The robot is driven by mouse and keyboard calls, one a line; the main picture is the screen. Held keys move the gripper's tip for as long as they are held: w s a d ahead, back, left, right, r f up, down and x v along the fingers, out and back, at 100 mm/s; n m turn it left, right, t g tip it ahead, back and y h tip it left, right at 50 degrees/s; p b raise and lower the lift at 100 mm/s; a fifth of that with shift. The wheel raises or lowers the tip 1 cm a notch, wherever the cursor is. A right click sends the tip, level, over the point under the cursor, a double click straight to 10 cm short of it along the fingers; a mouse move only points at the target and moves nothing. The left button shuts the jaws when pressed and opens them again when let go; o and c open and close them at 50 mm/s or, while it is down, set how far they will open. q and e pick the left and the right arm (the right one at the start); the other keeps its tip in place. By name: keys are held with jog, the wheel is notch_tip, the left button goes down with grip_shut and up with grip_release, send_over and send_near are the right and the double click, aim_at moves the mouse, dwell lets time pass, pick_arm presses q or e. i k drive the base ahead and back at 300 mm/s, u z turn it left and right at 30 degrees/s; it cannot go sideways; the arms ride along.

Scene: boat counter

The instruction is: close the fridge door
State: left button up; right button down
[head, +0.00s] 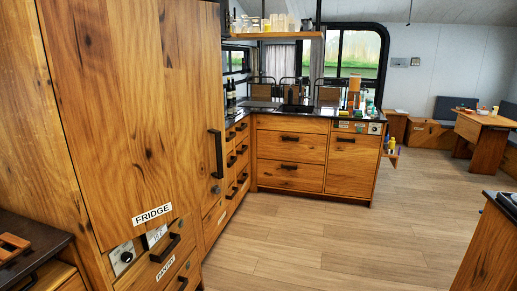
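The fridge door (130,110) is a tall wooden panel at the left of the head view, with a white FRIDGE label (152,215) near its bottom edge. Its dark vertical handle (216,153) is near the right edge. No fridge interior shows. The panel looks about in line with the cabinet around it, but I cannot tell whether a small gap remains. Neither of my grippers is in view.
Drawers with dark handles (172,247) sit below the fridge. An L-shaped counter (290,121) with wooden drawers runs behind. The wooden floor (330,245) in the middle is clear. A dark-topped counter (508,203) stands at the right edge, and a table (484,126) farther back.

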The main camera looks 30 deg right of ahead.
aim_at(137, 85)
jog(key=z, duration=0.55)
jog(key=i, duration=1.05)
jog(key=u, duration=0.35)
